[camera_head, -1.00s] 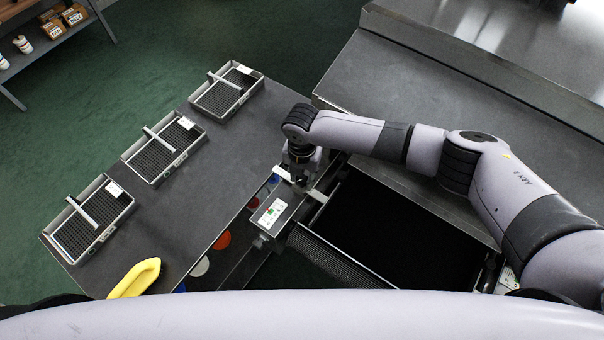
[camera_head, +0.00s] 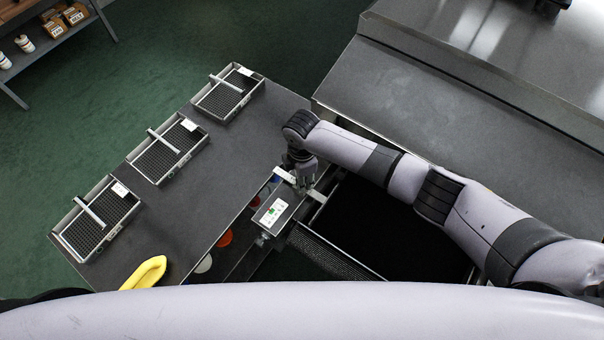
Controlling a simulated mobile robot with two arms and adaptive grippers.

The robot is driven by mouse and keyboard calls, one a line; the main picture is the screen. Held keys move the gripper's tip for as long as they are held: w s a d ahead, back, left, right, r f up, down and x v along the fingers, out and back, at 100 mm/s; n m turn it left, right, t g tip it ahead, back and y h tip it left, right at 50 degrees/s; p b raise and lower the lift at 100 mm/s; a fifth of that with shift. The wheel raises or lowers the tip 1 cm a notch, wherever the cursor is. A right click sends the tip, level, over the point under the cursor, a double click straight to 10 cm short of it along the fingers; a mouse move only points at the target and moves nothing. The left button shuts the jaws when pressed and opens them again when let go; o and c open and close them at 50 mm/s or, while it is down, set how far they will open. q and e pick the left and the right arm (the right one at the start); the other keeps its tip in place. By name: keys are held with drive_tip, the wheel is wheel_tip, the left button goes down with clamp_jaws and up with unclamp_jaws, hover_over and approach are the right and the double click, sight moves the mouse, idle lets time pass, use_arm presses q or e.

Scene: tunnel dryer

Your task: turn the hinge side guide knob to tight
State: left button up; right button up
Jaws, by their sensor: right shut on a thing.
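My right gripper (camera_head: 303,186) points down at the near end of the side guide, beside the black conveyor belt (camera_head: 390,232) of the dryer. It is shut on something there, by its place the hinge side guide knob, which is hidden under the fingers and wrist. I cannot read the knob's turn position. A pale guide bar (camera_head: 317,196) shows just right of the fingers. My left gripper is out of view; a pale grey arm link of mine crosses the bottom of the picture.
A control box with a lit panel (camera_head: 273,213) stands just left of the belt, close to the gripper. A dark table (camera_head: 232,150) at left holds three wire baskets and a yellow object (camera_head: 146,272). The steel dryer housing (camera_head: 420,110) fills the upper right.

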drive_tip(key=shift+m+p, duration=0.35)
drive_tip(key=shift+m, duration=0.65)
drive_tip(key=o, duration=1.2)
drive_tip(key=shift+c, duration=0.2)
wheel_tip(320, 180, up, 12)
